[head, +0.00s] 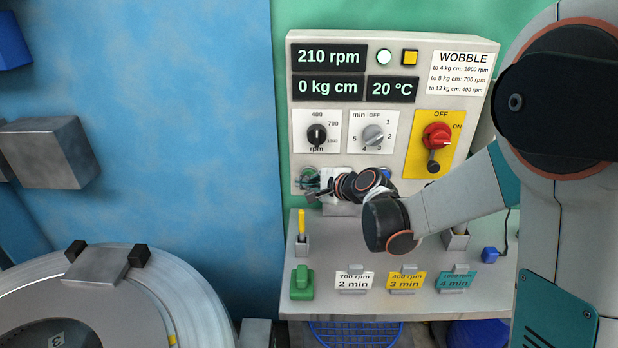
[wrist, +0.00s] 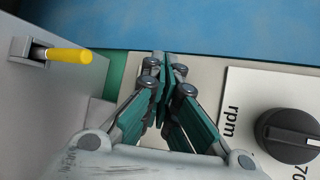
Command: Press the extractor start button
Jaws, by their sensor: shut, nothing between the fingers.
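The extractor's grey control panel (head: 440,108) stands upright at the centre of the head view. My gripper (head: 312,183) is at the panel's lower left, below the black rpm knob (head: 317,135). In the wrist view my gripper (wrist: 163,62) has its teal fingers together with nothing between them, their tips in front of the pale panel face (wrist: 215,75). I cannot tell whether they touch it. No start button shows clearly; the gripper and wrist cover much of the panel's lower strip. A blue button (head: 385,173) shows partly behind my wrist.
The displays (head: 328,57) read 210 rpm, 0 kg cm and 20 °C. A red switch (head: 436,136) is at the right. A round metal drum (head: 35,285) is lower left.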

